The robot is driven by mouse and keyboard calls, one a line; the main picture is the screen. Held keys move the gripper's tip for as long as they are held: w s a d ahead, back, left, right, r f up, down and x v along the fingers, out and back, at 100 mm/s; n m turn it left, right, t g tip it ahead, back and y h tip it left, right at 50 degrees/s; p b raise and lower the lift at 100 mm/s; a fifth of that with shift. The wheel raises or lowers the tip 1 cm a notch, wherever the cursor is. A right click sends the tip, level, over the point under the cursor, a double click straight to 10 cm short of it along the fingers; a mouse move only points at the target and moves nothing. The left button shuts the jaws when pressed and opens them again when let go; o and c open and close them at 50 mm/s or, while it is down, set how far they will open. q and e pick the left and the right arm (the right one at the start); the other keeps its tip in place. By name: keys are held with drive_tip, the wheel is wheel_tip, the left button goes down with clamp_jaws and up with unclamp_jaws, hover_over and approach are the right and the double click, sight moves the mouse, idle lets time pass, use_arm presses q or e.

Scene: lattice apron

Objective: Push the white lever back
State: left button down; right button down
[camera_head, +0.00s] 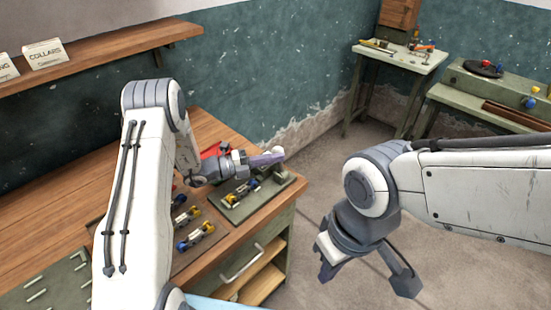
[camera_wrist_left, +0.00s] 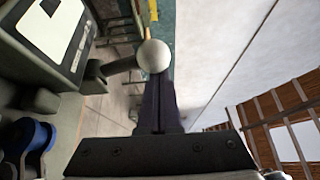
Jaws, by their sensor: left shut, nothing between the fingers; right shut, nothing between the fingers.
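The white lever's round white knob (camera_wrist_left: 153,56) sits on a dark shaft (camera_wrist_left: 120,66) in the left wrist view. The shaft comes from the fixture at the left. My left gripper (camera_wrist_left: 158,100) is shut and empty, with its fingertips right at the knob; I cannot tell whether they touch. In the head view, my left gripper (camera_head: 268,158) is above the green fixture (camera_head: 243,208) at the bench's right end. There the knob (camera_head: 279,151) shows just past the fingertips. My right gripper (camera_head: 326,271) is shut and empty, off the bench over the floor.
Blue and yellow-ended parts (camera_head: 195,236) lie on the wooden bench (camera_head: 60,225) left of the fixture. A red object (camera_head: 213,150) is behind the left wrist. A wall shelf (camera_head: 110,55) holds label cards. Another table (camera_head: 400,55) stands far right. Open floor lies right of the bench.

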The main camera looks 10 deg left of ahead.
drive_tip(key=shift+r, duration=0.1)
idle(0.3)
